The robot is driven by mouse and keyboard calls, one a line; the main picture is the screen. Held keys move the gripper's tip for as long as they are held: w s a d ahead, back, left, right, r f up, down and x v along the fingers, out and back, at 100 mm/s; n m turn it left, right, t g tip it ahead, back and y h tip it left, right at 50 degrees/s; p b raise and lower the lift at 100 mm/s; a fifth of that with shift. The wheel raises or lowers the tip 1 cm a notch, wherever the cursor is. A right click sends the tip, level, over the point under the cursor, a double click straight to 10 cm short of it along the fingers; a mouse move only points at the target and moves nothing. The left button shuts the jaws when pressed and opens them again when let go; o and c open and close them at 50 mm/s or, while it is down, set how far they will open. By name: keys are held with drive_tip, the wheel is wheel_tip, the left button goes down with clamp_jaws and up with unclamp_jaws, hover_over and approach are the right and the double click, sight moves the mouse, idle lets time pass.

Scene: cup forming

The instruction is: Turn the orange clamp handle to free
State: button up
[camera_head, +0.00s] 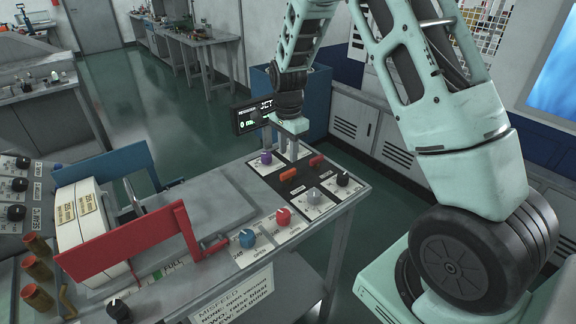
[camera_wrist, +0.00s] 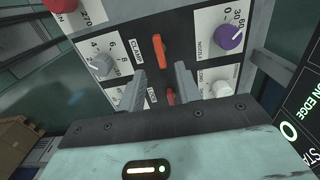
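The orange clamp handle (camera_head: 288,174) sits on a black plate in the control panel. In the wrist view, the clamp handle (camera_wrist: 160,52) is a narrow bar beside the word CLAMP, its long side running nearly up and down the picture. My gripper (camera_head: 287,152) is over the far part of the panel, just behind the clamp handle. In the wrist view, my gripper (camera_wrist: 161,73) has its two fingers apart, with nothing held between them. The clamp handle appears beyond the fingertips, roughly in line with the gap. I cannot tell the exact height above the panel.
A second orange-red handle (camera_head: 316,160) is close by; it shows between the fingers in the wrist view (camera_wrist: 170,97). Around are a purple knob (camera_head: 266,157), grey knob (camera_head: 313,195), black knob (camera_head: 342,179), red knob (camera_head: 283,216) and blue knob (camera_head: 247,238).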

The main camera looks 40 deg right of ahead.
sight(288, 171)
wheel_tip(288, 171, down, 7)
drive_tip(key=shift+f+p, duration=0.1)
drive_tip(key=shift+p, duration=0.65)
clamp_jaws()
